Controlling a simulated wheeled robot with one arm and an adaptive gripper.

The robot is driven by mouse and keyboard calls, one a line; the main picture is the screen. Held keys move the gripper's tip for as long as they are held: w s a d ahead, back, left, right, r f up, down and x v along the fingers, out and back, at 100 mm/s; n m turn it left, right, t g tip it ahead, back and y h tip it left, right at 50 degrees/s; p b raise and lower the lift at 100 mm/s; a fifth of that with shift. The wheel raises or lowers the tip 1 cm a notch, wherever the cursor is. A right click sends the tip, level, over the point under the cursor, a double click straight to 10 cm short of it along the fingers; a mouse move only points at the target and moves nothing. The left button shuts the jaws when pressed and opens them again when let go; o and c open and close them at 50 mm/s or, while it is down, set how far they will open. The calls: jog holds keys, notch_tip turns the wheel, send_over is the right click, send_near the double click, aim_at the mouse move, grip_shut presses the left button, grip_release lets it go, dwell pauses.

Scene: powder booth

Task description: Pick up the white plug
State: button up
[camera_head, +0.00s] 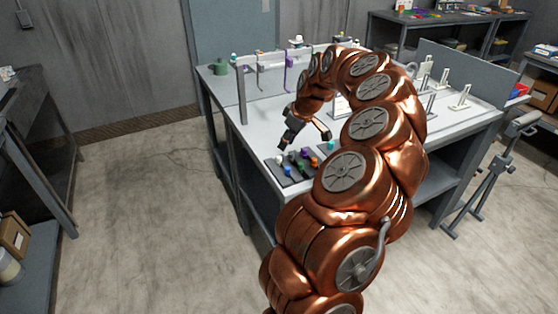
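Several small coloured plugs stand on a dark tray (295,181) at the near left edge of the white workbench. The white plug (279,159) appears as a small pale piece at the tray's left end. My gripper (304,143) hangs over the tray's far side, with its two dark fingers spread apart and nothing visible between them. The white plug is just below and left of the left fingertip, and they look apart. My copper-coloured arm covers the right part of the tray.
Blue (287,171), purple (304,152) and orange (314,162) plugs stand close by the white one. A grey post (241,95) rises from the bench's left edge. A green pot (220,67) stands at the back left.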

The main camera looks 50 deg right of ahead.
aim_at(279, 157)
jog(key=p+x, duration=0.1)
jog(key=x, duration=0.1)
jog(key=p+x, duration=0.1)
jog(key=x, duration=0.2)
jog(key=shift+s+a+f+p, duration=0.15)
jog(key=shift+a+f+p, duration=0.15)
jog(key=shift+f+p, duration=0.1)
jog(key=shift+w+f, duration=0.2)
jog(key=shift+f, duration=0.35)
jog(key=c, duration=0.5)
jog(key=shift+r, duration=0.15)
